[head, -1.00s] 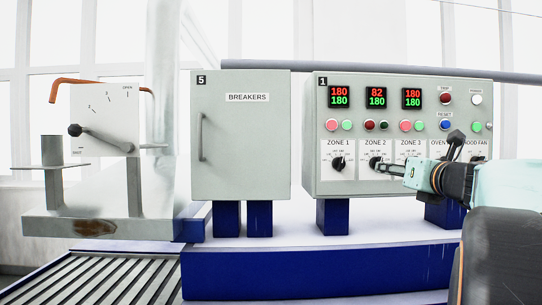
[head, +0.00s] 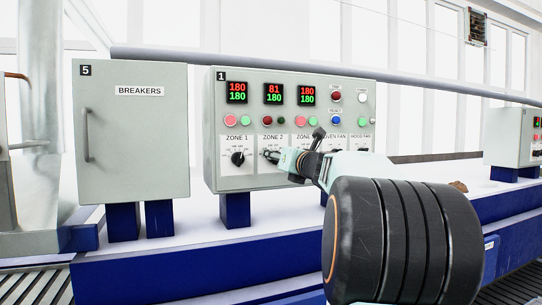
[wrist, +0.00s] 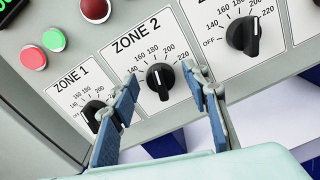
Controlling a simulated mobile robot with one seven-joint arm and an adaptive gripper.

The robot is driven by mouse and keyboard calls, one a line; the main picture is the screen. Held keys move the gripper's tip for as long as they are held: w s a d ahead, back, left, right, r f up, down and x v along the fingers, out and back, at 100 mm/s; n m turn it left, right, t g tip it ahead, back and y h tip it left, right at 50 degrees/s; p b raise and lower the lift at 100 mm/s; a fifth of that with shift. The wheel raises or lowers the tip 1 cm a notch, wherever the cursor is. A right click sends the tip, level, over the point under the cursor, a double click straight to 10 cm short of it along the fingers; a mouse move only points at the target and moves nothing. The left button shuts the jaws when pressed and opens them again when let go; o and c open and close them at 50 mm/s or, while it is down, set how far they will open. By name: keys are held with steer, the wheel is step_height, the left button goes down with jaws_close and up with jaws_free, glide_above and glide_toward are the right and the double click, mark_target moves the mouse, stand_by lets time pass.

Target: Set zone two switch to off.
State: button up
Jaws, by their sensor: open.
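The zone 2 switch (wrist: 160,80) is a black knob on a white plate labelled ZONE 2. Its white mark appears to point up near 180. My gripper (wrist: 161,76) is open, with one blue-padded finger on each side of the knob. I cannot tell whether either finger touches it. The left finger hides the lower left of the dial, where OFF would be.
The zone 1 knob (wrist: 93,115) sits close beside the left finger, partly hidden. The zone 3 knob (wrist: 243,35) is right of the right finger. The control box (head: 300,87) reads 81 over 180 for zone 2. The breakers box (head: 132,150) stands left.

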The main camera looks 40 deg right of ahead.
steer(key=c, duration=1.2)
steer(key=shift+o, duration=0.2)
steer(key=shift+w+f+n+b, duration=0.1)
steer(key=shift+n+b, duration=0.25)
steer(key=shift+n, duration=0.05)
steer(key=shift+a+f+n+b, duration=0.1)
steer(key=shift+a+n+b, duration=0.05)
steer(key=shift+n+b, duration=3.5)
steer(key=shift+a+f+n+b, duration=0.15)
steer(key=shift+n+b, duration=2.1)
steer(key=shift+n, duration=2.7)
steer(key=shift+r, duration=0.15)
